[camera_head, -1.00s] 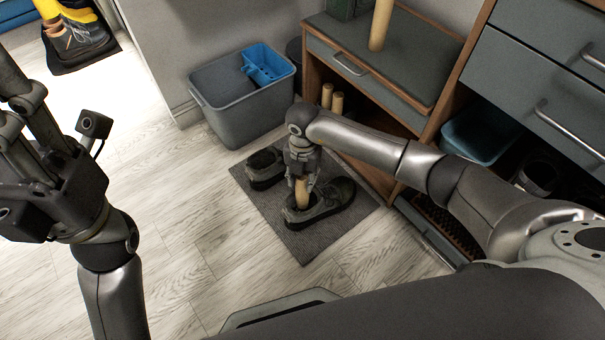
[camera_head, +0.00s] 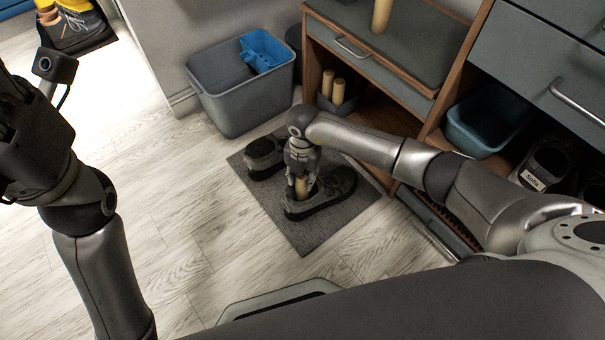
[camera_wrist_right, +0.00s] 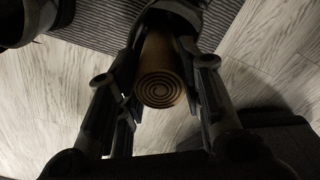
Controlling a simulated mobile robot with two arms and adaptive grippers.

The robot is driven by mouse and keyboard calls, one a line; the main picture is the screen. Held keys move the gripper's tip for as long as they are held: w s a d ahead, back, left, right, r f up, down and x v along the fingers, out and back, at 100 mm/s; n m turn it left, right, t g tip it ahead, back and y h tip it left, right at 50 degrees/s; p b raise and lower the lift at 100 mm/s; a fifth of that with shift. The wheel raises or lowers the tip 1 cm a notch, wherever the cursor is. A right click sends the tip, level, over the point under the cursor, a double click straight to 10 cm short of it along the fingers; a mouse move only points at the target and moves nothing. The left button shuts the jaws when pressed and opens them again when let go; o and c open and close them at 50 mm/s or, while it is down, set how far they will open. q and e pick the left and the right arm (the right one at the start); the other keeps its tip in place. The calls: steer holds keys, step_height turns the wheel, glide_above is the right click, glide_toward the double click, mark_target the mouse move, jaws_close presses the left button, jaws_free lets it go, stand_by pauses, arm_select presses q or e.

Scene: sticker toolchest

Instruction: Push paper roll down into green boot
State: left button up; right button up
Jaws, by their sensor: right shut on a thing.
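The green boot (camera_head: 328,190) looks like a low grey-green shoe and stands on the dark mat (camera_head: 303,240). The tan paper roll (camera_head: 302,187) stands roughly upright, its lower end at the boot's opening; how deep it sits is hidden. My right gripper (camera_head: 302,177) is above the boot, shut around the roll. In the right wrist view the roll's spiral end (camera_wrist_right: 161,88) shows between the two fingers, with part of the dark boot (camera_wrist_right: 180,8) beyond. My left gripper (camera_head: 8,125) is at the left edge, away from the boot, its fingers dark and partly cut off.
Another dark shoe (camera_head: 263,155) stands on the mat. A grey bin (camera_head: 232,105) with a blue insert (camera_head: 263,54) is behind it. Further tan rolls (camera_head: 333,87) stand in the wooden cabinet (camera_head: 425,100). A blue tub (camera_head: 480,125) is right. Pale floor (camera_head: 170,200) is clear at left.

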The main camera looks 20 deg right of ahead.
stand_by(0.4)
steer(key=o, duration=0.9)
steer(key=shift+o, duration=0.2)
step_height(320, 180, up, 8)
steer(key=shift+f, duration=0.25)
